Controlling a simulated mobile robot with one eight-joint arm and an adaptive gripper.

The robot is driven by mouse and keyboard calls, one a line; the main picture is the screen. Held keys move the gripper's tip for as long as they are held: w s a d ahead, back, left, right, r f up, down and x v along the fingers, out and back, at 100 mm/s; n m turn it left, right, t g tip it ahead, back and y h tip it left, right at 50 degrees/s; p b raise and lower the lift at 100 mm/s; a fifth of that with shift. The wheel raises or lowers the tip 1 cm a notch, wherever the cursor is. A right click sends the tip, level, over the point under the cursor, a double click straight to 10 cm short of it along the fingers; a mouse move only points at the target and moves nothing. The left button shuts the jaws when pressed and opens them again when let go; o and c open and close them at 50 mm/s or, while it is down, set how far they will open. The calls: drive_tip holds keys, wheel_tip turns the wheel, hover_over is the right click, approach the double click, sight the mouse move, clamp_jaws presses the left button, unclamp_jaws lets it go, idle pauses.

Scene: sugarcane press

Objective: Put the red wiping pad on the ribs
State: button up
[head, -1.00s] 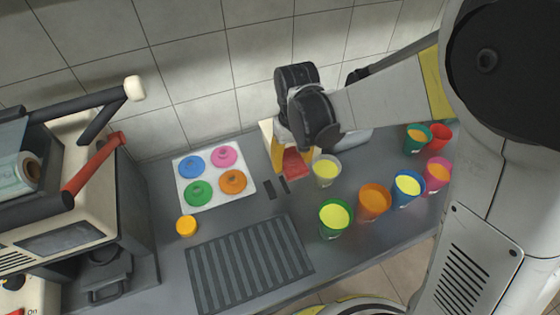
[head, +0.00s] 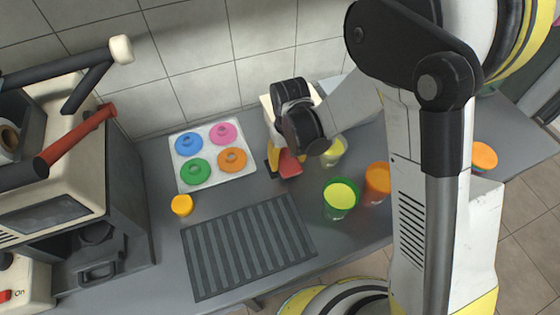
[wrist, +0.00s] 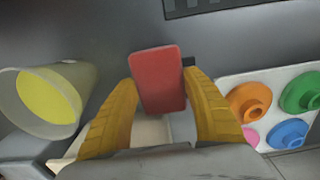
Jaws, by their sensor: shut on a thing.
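The red wiping pad (head: 289,166) is between the yellow fingers of my gripper (head: 280,163), near the back of the counter. In the wrist view the pad (wrist: 158,78) stands out between both fingertips, and my gripper (wrist: 162,95) is shut on it. The ribs are a dark grey ribbed panel (head: 250,250) on the counter, in front and to the left of the gripper. Only an edge of the ribs (wrist: 195,6) shows at the top of the wrist view. The pad is apart from the ribs.
A pale cup (head: 333,152), a green cup (head: 340,200) and an orange cup (head: 377,184) stand right of the gripper. The press (head: 60,215) stands far left. The ribs are clear.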

drive_tip(key=shift+w+a+f+b, duration=0.15)
drive_tip(key=shift+a+f+b, duration=0.15)
drive_tip(key=shift+a, duration=0.3)
drive_tip(key=shift+w+a+f+b, duration=0.15)
drive_tip(key=shift+a+f+b, duration=0.15)
drive_tip(key=shift+a, duration=0.25)
drive_tip(key=shift+f, duration=0.1)
drive_tip(key=shift+d, duration=0.1)
drive_tip(key=o, duration=1.2)
drive_tip(key=shift+f, duration=0.1)
